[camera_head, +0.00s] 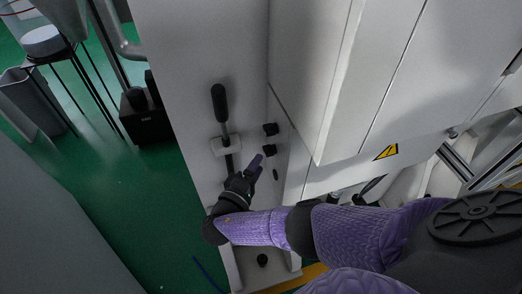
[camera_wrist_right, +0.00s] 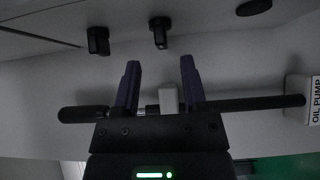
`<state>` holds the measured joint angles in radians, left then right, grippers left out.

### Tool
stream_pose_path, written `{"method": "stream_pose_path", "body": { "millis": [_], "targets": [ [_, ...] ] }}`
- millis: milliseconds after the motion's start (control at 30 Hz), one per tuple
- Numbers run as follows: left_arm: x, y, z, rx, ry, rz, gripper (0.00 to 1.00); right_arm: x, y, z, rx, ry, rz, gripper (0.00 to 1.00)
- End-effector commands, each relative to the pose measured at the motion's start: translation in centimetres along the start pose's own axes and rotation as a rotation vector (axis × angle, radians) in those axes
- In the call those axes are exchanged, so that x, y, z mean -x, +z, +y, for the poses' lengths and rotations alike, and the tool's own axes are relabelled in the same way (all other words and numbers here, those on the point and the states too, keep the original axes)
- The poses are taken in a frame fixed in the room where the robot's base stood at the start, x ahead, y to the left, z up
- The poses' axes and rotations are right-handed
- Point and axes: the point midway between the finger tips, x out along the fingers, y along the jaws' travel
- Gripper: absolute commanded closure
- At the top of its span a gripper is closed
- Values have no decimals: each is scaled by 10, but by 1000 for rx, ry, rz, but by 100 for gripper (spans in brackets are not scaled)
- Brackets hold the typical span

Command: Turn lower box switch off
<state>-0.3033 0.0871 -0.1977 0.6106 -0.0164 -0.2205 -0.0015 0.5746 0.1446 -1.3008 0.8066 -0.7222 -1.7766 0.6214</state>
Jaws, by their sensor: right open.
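Two black rotary switches sit on the light grey box, an upper switch (camera_head: 270,128) and a lower switch (camera_head: 268,150). In the wrist view I take the left one (camera_wrist_right: 98,40) as the upper and the middle one (camera_wrist_right: 158,30) as the lower, its knob pointing roughly toward me. My right gripper (camera_head: 258,163) is beside and just below the lower switch in the head view. In the wrist view it (camera_wrist_right: 160,62) is open and empty, its two purple fingers short of the lower switch and apart from it. My left gripper is not in view.
A lever with a black handle (camera_head: 219,102) runs along the panel left of the switches. In the wrist view its rod passes behind my fingers, with an OIL PUMP label (camera_wrist_right: 315,100) at the right. A black oval part (camera_wrist_right: 254,7) sits beyond the lower switch.

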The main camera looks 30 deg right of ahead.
Motion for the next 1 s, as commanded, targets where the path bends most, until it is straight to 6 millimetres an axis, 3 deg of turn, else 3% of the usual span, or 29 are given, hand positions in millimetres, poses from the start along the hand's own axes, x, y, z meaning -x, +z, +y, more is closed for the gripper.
{"method": "stream_pose_path", "body": {
  "millis": [100, 200, 500, 767, 1000],
  "targets": [
    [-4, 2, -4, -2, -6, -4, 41, -25, 0, -1, 1, 3, -2, 46],
    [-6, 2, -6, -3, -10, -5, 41, -37, 0, -2, 1, -1, -1, 46],
    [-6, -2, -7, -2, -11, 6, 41, -43, 1, -1, 2, -4, -1, 46],
    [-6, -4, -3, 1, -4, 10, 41, -42, 1, -1, 2, -4, -1, 99],
    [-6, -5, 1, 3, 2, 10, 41, -42, 1, -1, 3, -5, -1, 100]
  ]
}}
